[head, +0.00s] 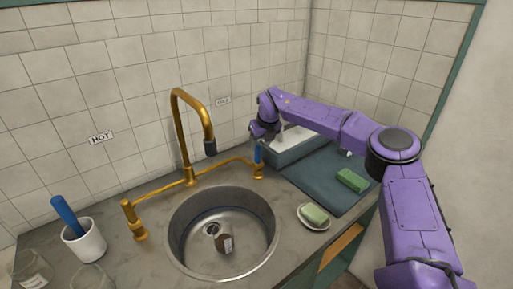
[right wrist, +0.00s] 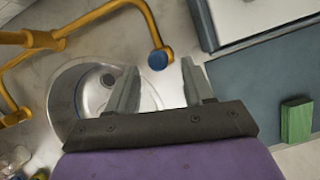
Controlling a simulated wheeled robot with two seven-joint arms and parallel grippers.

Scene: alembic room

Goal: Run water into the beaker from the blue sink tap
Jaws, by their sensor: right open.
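The brass tap (head: 178,125) arches over the round steel sink (head: 272,235), its dark nozzle above the basin. Its right-hand handle is blue (head: 258,154); the blue cap (right wrist: 158,61) also shows in the right wrist view. My right gripper (right wrist: 160,82) is open and empty, with the cap just beyond the gap between its fingertips and apart from them. In the head view it hangs close above the blue handle. Clear glass vessels (head: 30,268) stand at the lower left, partly cut off; I cannot tell which is the beaker. My left gripper is not in view.
A white cup (head: 85,244) with a blue-handled thing stands left. A soap dish (head: 315,224), green sponge (head: 352,181) and blue-grey mat (head: 320,190) are right. Tiled walls stand behind.

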